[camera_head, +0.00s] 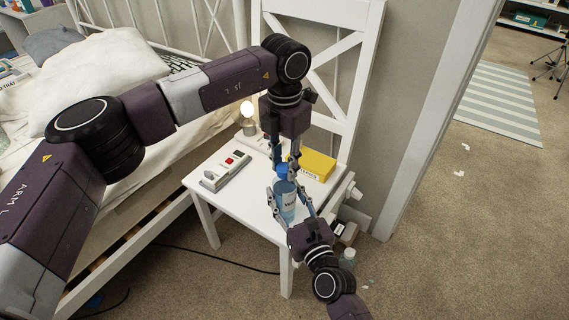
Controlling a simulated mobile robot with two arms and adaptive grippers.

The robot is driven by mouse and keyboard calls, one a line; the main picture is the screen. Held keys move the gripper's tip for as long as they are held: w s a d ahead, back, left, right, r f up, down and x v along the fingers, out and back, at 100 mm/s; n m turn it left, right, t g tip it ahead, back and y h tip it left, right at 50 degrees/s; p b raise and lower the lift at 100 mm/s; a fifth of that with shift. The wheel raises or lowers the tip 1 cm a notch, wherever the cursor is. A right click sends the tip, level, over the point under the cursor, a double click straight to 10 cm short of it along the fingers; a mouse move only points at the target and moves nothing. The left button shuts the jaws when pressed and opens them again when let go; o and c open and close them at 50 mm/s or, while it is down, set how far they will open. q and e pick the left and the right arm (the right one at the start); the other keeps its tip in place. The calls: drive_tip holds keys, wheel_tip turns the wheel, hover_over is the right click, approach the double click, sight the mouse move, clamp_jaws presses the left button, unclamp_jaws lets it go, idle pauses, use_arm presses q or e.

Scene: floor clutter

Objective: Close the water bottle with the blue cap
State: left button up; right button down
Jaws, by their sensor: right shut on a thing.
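The water bottle (286,210), pale blue with dark lettering, stands upright on or just above the white chair seat (237,197) near its front. My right gripper (288,192) reaches up from below and is shut on the bottle, with a finger on each side. The blue cap (282,169) shows right at the bottle's top; whether it touches the neck is too small to tell. My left gripper (281,158) points down from above with its fingertips at the cap. Its fingers are partly hidden, and I cannot tell whether they grip the cap.
On the seat are a yellow box (318,165), a grey device with red buttons (225,171) and a lit bulb lamp (248,118). The bed (120,180) is at the left. Small items, including a clear bottle (347,258), stand on the floor beside the chair. The carpet at the right is mostly free.

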use_arm(q)
drive_tip(key=o, duration=0.4)
wheel_tip(320, 180, up, 12)
drive_tip(key=shift+r, duration=0.1)
idle(0.4)
use_arm(e)
drive_tip(key=c, duration=1)
unclamp_jaws()
drive_tip(key=v, duration=1.2)
